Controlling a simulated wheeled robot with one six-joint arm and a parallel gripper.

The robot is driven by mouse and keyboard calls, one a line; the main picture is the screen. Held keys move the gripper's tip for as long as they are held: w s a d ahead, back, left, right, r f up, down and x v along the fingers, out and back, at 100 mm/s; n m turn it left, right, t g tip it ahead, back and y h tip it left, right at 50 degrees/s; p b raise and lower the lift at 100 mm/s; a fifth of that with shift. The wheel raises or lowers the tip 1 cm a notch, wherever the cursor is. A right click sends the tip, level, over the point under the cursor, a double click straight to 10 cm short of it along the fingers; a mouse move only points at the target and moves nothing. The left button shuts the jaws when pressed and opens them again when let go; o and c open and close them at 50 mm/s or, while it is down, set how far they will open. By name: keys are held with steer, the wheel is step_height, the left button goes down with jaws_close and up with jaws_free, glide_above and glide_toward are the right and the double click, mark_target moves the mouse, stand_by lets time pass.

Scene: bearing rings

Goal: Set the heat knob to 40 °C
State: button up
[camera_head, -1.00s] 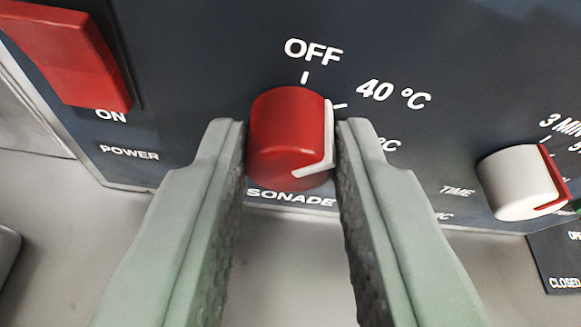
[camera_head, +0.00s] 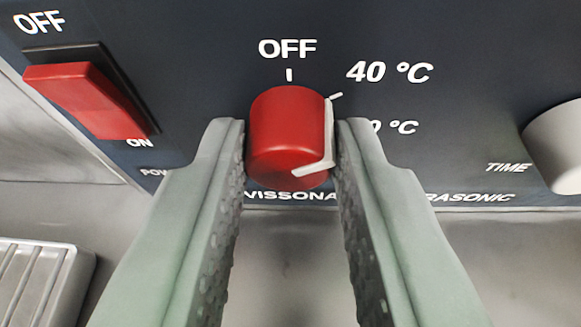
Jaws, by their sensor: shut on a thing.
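The red heat knob (camera_head: 288,135) sits in the middle of the view on the dark panel. Its white pointer (camera_head: 328,140) runs along its right side, and the upper end lies close to the tick beside the 40 °C label (camera_head: 389,72). Whether it lines up exactly is hard to tell. The OFF label (camera_head: 287,48) and its tick are above the knob. My gripper (camera_head: 291,150) is shut on the knob, with one green-grey finger on each side. The right finger partly covers a lower °C label.
A red power switch (camera_head: 88,98) is at the upper left, with OFF above it and ON below. A white time knob (camera_head: 560,145) is cut off at the right edge. A grey ribbed metal piece (camera_head: 40,280) lies at the lower left.

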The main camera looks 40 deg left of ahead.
steer(key=o, duration=1)
steer(key=v, duration=1.7)
steer(key=shift+s+r, duration=0.15)
steer(key=shift+s, duration=0.05)
